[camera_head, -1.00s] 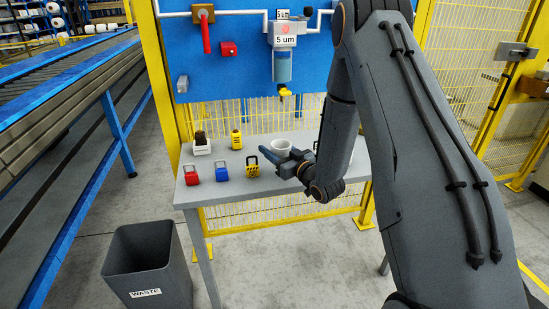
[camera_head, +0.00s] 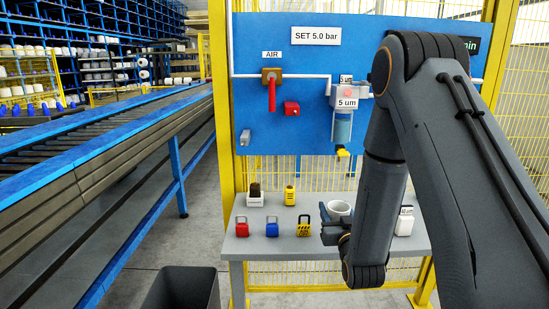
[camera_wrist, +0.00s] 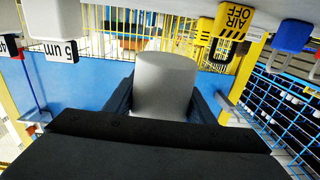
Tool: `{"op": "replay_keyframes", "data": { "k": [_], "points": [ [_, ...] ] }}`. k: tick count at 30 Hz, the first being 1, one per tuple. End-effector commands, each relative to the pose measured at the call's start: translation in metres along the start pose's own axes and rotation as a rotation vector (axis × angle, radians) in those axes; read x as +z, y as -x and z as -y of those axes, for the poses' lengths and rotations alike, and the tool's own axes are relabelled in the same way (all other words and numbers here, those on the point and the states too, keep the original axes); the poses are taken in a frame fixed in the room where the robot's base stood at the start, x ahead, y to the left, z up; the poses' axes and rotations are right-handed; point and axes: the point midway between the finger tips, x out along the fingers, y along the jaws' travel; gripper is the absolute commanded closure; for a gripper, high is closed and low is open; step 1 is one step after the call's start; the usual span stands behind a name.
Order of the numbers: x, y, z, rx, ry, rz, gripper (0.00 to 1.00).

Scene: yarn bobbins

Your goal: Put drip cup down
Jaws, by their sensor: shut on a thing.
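The drip cup (camera_head: 338,208) is a pale, round cup at the bench, right of the yellow padlock. My gripper (camera_head: 336,230) is at the cup and partly hidden by my arm. In the wrist view, which appears upside down, the cup (camera_wrist: 165,85) sits between the two dark fingers of my gripper (camera_wrist: 163,98), which are shut on its sides. A gap shows there between the cup's end and the bench top, so it appears held clear of the surface. The filter unit (camera_head: 345,98) marked "5 um" hangs on the blue panel, with a yellow valve below its bowl.
The grey bench (camera_head: 275,248) holds a red padlock (camera_head: 242,227), a blue padlock (camera_head: 272,227), a yellow padlock (camera_head: 303,226), a yellow tag (camera_head: 290,196), a white box (camera_head: 254,197) and a white labelled item (camera_head: 404,221). A waste bin (camera_head: 182,289) stands front left.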

Motion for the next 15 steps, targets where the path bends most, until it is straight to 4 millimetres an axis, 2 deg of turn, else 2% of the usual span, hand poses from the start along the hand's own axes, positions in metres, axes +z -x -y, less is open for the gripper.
{"op": "replay_keyframes", "data": {
  "k": [7,15],
  "points": [
    [0.014,0.026,0.004,0.093,-0.010,0.012,0.76],
    [0.029,0.084,0.005,0.259,-0.012,0.013,0.76]
  ]
}}
